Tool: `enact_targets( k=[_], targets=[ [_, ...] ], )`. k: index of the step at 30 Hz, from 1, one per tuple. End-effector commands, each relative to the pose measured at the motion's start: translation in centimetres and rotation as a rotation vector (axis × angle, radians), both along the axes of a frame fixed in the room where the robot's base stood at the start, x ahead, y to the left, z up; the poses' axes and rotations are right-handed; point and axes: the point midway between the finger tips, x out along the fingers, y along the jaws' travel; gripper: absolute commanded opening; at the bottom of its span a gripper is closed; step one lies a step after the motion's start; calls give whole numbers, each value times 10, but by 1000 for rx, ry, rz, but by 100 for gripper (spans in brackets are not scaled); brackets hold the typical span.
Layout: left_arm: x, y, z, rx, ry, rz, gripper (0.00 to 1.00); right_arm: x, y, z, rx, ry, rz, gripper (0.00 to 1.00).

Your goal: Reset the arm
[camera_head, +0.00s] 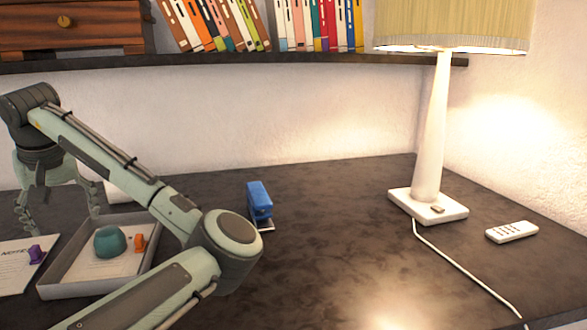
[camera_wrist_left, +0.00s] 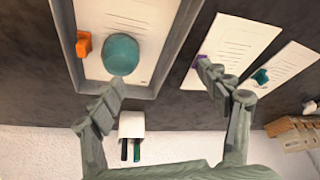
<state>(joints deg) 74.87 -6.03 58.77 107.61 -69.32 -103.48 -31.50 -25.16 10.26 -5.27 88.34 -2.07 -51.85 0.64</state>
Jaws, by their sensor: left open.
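My left arm comes in from the left in the head view and bends back over the desk. Its left gripper (camera_head: 60,215) is open and empty above the desk's left part, near the tray (camera_head: 60,292). In the left wrist view the two fingers of the left gripper (camera_wrist_left: 160,80) are spread apart with nothing between them. A teal rounded object (camera_head: 110,241) and an orange clip-like piece (camera_head: 140,242) are in the tray; they also show in the wrist view as the teal object (camera_wrist_left: 121,54) and orange piece (camera_wrist_left: 83,44). My right gripper is not in view.
A purple piece (camera_head: 37,254) lies on a paper (camera_head: 14,275). A blue stapler (camera_head: 259,203), lamp (camera_head: 428,150) with cord, and remote (camera_head: 511,232) stand on the desk. A white pen holder (camera_wrist_left: 131,125) is near the wall. A bookshelf (camera_head: 230,64) hangs above.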

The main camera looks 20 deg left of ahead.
Motion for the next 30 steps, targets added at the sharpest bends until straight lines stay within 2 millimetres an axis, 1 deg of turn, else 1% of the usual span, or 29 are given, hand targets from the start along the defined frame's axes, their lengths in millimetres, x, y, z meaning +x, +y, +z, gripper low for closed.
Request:
enact_targets(
  k=[1,8,12,20,30],
  targets=[
    [-9,3,6,2,-3,6,76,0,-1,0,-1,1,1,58],
    [-48,12,29,1,-3,7,76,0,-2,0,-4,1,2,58],
    [-17,9,36,2,1,-10,76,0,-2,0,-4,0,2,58],
    [34,1,45,4,-1,-16,76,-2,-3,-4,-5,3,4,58],
    [98,-21,51,5,-2,-22,76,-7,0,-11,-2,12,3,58]
  ],
)
